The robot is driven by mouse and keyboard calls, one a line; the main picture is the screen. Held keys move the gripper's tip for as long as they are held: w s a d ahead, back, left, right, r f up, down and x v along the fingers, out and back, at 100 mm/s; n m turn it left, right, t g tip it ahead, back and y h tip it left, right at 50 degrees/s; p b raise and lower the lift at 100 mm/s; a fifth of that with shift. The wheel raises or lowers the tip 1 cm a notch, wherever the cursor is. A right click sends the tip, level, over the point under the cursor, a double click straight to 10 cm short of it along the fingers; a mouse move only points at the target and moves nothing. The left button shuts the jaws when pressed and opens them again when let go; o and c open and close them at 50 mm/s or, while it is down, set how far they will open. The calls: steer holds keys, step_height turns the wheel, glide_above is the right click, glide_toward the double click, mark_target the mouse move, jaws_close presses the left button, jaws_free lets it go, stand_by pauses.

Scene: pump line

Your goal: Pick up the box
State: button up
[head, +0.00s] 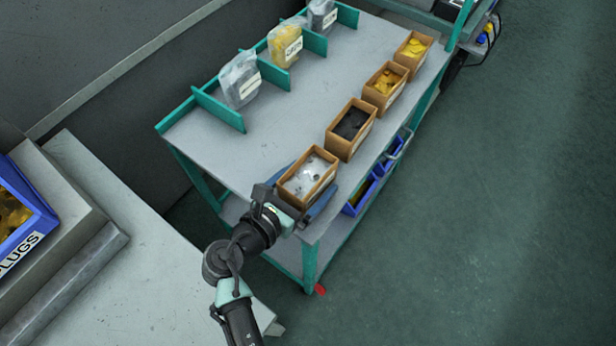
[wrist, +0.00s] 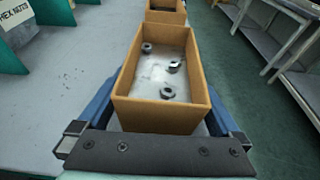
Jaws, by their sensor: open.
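Several open brown boxes stand in a row along the right side of a grey cart top. The nearest box (head: 308,178) has a pale inside with a few small dark metal rings or nuts at its bottom. It fills the middle of the wrist view (wrist: 160,116). My gripper (head: 296,200) is at this box, at the cart's near end. In the wrist view my gripper (wrist: 165,105) is open, with one blue finger along each side of the box. I cannot tell whether the fingers touch its walls. The box stands upright on the cart.
Close behind it stands a box with black contents (head: 350,129), then two with yellow contents. Bagged parts between green dividers (head: 222,108) line the cart's left side. Blue bins (head: 362,194) sit on a lower shelf. A grey bench (head: 150,262) is at left; floor at right is clear.

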steer(key=c, duration=1.3)
